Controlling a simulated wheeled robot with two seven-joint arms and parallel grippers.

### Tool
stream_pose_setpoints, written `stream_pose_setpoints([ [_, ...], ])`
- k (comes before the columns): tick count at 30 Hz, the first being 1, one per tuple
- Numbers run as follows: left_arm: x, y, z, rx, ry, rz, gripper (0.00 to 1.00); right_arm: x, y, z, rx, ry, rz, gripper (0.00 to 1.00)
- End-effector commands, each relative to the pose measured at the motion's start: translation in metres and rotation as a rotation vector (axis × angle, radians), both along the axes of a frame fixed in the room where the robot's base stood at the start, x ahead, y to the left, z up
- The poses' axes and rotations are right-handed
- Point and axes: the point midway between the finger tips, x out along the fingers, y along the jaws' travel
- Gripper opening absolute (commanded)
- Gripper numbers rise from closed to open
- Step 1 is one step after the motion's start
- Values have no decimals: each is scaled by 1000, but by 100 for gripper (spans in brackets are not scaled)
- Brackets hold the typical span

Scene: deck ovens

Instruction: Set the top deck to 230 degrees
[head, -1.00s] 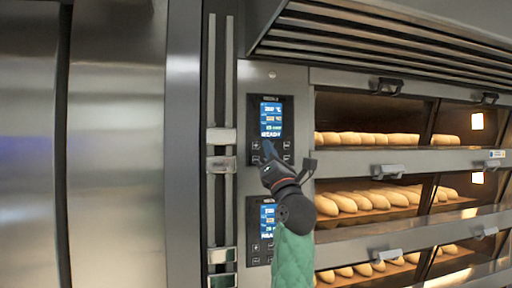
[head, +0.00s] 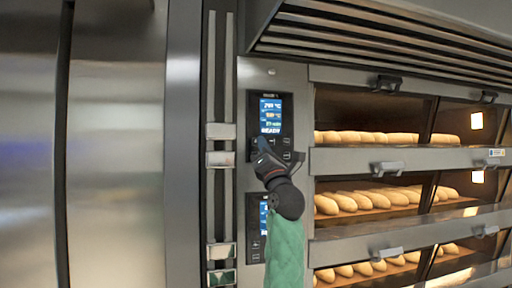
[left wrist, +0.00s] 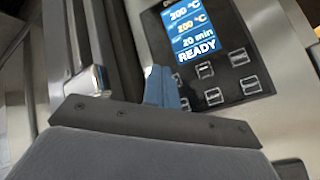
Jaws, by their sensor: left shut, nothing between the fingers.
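The top deck's control panel (head: 270,114) is a black plate with a lit blue screen and button rows below it. In the left wrist view its screen (left wrist: 190,30) reads 200 °C, 200 °C, 20 min and READY. Outlined buttons (left wrist: 228,78) sit under the screen. My left gripper (head: 262,143) is shut and empty, its tips over the left part of the button area. In the left wrist view its blue fingertips (left wrist: 160,88) stand at the left of the buttons and hide part of that side. I cannot tell whether they touch. My right gripper is out of view.
A lower control panel (head: 254,215) is partly covered by my left arm. To the right, oven decks hold loaves behind doors with handles (head: 388,167). A slatted hood (head: 380,40) juts out above. Vertical rails (head: 221,80) and steel doors (head: 110,150) are on the left.

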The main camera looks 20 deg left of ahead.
Motion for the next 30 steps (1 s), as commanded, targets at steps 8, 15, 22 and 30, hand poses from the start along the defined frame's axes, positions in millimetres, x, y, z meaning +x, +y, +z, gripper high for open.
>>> stream_pose_setpoints([
  [8, 21, 14, 0, 1, 0, 1, 0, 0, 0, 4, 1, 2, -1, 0],
  [15, 27, 19, 0, 0, 0, 0, 0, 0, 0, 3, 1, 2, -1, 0],
  [22, 27, 19, 0, 0, 0, 0, 0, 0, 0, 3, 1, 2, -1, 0],
  [30, 27, 19, 0, 0, 0, 0, 0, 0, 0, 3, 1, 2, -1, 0],
])
